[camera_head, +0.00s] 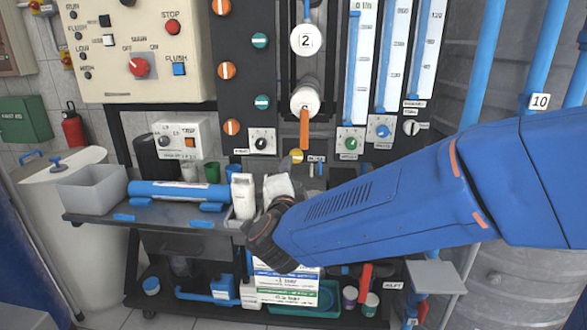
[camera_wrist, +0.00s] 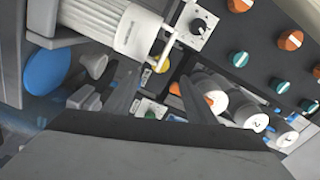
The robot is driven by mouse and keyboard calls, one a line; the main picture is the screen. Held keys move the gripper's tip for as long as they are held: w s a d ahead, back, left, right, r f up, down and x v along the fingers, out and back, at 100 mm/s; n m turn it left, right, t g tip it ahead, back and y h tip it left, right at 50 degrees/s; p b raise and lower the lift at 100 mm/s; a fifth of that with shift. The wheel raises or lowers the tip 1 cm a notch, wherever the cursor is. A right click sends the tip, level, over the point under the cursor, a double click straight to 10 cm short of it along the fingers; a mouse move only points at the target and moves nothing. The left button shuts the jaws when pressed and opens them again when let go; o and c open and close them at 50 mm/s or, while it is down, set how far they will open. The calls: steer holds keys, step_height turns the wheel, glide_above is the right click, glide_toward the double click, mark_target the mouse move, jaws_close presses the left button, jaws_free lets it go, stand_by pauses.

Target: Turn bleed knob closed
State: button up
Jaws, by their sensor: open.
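I cannot read which knob is labelled bleed. A small yellow knob (camera_head: 296,155) sits low on the dark panel, just below the orange-handled valve (camera_head: 305,128). In the wrist view the yellow knob (camera_wrist: 161,65) shows beyond my fingers, beside a white ribbed cylinder. A black knob on a white plate (camera_head: 262,141) is up and left of it; it also shows in the wrist view (camera_wrist: 198,26). My gripper (camera_head: 275,200) is below these knobs, partly hidden by my wrist. In the wrist view my gripper (camera_wrist: 156,88) is open, its dark fingers apart, with nothing seen held.
A green knob (camera_head: 350,141) and a blue knob (camera_head: 380,130) sit under the flow tubes. Stacked boxes (camera_head: 286,285) are below my arm.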

steer(key=s, duration=0.7)
steer(key=shift+s, duration=0.2)
steer(key=shift+s+a, duration=0.1)
